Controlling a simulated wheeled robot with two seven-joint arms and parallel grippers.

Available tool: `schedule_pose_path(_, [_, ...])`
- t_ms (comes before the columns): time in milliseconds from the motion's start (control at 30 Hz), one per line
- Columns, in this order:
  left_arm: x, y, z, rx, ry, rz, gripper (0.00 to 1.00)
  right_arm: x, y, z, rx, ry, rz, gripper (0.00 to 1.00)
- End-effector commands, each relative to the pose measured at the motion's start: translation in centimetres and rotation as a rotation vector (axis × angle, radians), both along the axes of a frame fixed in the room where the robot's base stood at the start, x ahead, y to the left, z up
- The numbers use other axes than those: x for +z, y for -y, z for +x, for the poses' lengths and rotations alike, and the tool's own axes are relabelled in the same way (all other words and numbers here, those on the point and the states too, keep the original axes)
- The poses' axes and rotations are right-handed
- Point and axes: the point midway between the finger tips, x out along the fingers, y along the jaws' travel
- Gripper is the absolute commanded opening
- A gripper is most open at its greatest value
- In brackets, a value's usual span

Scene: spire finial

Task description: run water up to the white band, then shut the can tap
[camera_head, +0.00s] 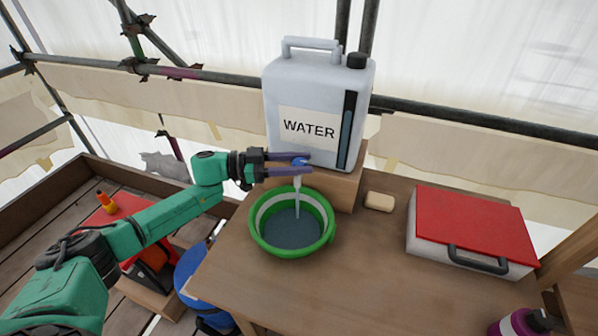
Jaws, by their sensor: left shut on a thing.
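The white water can (315,95) labelled WATER stands on a wooden block at the back of the table. My left gripper (300,163) is shut on the blue can tap (299,159) at its lower front. A pale stream of water (297,200) runs from the tap's spout into the green basin (324,238) below. The white band (265,212) circles the basin's inner wall. Dark water (292,230) covers the basin's floor, and its surface looks to be below or close to the band. My right gripper is not in view.
A tan soap-like block (379,201) lies right of the wooden block (335,190). A red-lidded case (470,230) stands at the right, with a purple bottle (520,323) at the front right. The table's front middle (370,290) is clear. Scaffold rails run behind.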

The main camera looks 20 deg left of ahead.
Motion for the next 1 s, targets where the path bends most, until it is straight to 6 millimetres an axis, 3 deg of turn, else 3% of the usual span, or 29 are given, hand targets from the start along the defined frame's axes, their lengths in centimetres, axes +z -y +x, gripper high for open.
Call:
schedule_pose_path(33, [-0.6, -0.1, 0.2, -0.027, 0.006, 0.002, 0.00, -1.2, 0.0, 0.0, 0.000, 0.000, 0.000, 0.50])
schedule_pose_path(300, [-0.3, 0.0, 0.1, -0.154, 0.002, 0.000, 0.00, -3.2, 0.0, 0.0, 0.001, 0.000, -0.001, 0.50])
schedule_pose_path(900, [-0.1, 0.1, 0.0, -0.197, 0.000, 0.000, 0.00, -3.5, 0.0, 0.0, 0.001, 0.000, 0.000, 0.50])
schedule_pose_path(933, [-0.1, 0.1, 0.0, -0.197, -0.001, 0.001, 0.54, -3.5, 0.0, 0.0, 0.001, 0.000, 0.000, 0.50])
schedule_pose_path(1000, [-0.1, 0.1, 0.0, -0.197, 0.000, 0.000, 0.73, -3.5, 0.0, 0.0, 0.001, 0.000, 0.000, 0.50])
